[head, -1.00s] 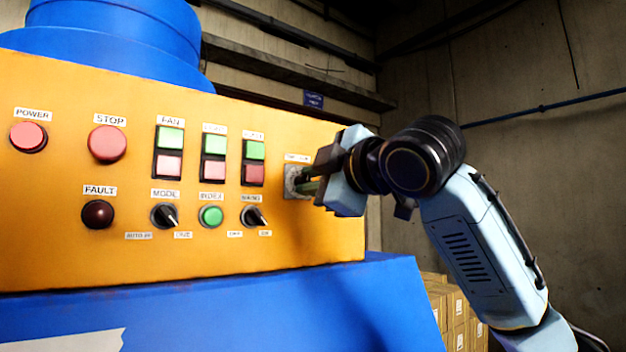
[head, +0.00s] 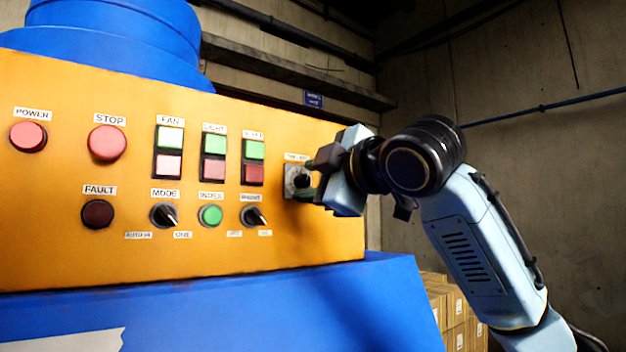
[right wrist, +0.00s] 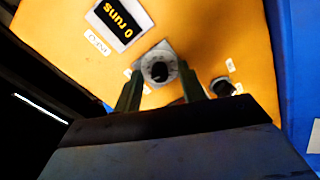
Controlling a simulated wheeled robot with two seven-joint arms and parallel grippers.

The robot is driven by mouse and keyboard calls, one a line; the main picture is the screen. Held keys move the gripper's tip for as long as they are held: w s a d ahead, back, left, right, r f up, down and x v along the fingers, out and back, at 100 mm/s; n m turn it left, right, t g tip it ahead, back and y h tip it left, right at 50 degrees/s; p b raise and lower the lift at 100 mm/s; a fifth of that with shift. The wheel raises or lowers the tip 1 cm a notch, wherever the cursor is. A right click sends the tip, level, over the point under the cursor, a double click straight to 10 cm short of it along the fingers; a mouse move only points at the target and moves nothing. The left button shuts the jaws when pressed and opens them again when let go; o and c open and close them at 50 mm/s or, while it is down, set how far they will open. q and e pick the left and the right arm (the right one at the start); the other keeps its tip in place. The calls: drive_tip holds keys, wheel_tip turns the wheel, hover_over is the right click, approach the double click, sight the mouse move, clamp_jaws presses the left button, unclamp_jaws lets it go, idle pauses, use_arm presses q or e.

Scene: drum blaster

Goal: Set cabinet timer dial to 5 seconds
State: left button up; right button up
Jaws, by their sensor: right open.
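The timer dial (head: 301,181) is a dark knob on a grey square plate at the right end of the orange panel. In the right wrist view the dial (right wrist: 159,71) shows a black knob on a round pale scale; its setting is too small to read. My right gripper (head: 308,179) is open at the dial, with its fingers apart on either side of the knob. In the right wrist view my right gripper (right wrist: 165,92) shows two green-grey fingers with the knob between and just beyond them. I cannot tell whether they touch it. My left gripper is not in view.
The orange panel (head: 60,250) carries buttons and switches left of the dial, with the MANU-side selector knob (head: 253,216) closest. A black display with yellow characters (right wrist: 122,20) is near the dial. Cardboard boxes (head: 455,305) stand below right.

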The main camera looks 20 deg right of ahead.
drive_tip(key=b+v, duration=0.4)
drive_tip(key=v, duration=0.9)
drive_tip(key=shift+s, duration=0.2)
drive_tip(key=shift+f, duration=0.1)
